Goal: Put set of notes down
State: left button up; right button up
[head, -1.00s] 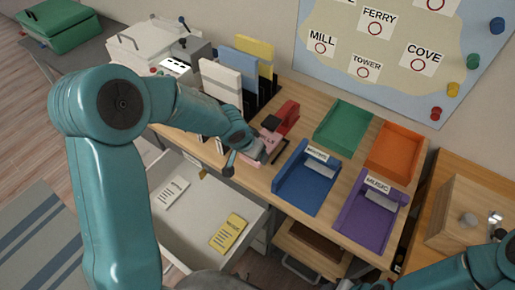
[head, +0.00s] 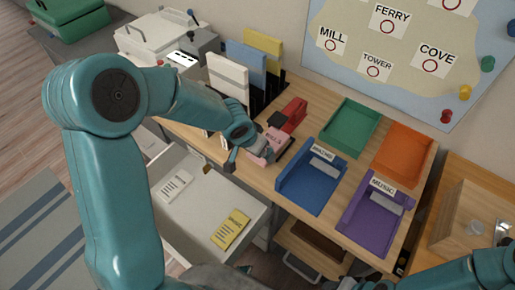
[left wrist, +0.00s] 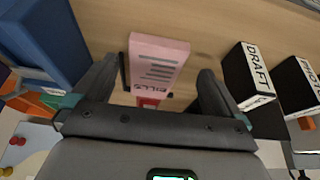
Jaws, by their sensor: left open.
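A pink set of notes labelled BILLS (head: 273,147) lies on the wooden desk, in front of a red object. In the left wrist view the pink notes (left wrist: 158,62) lie between the spread fingers, with a visible gap to each finger. My left gripper (left wrist: 160,82) is open around them, and it also shows in the head view (head: 250,154), where it partly hides them. A white set of notes (head: 175,185) and a yellow one (head: 231,229) lie in the open drawer (head: 196,220). My right arm enters at the lower right; its gripper is not clearly visible.
Blue (head: 309,182), purple (head: 372,220), green (head: 349,127) and orange (head: 404,153) trays stand right of the notes. Upright files (head: 228,82) stand behind the left gripper. The red object (head: 293,114) is close to the notes. A wooden box (head: 464,205) stands at the right.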

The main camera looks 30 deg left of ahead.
pick_arm(q)
jog(key=p+v, duration=0.1)
jog(key=v, duration=0.8)
jog(key=shift+s+r+p, duration=0.15)
jog(key=shift+r+p, duration=0.2)
jog(key=shift+p, duration=0.05)
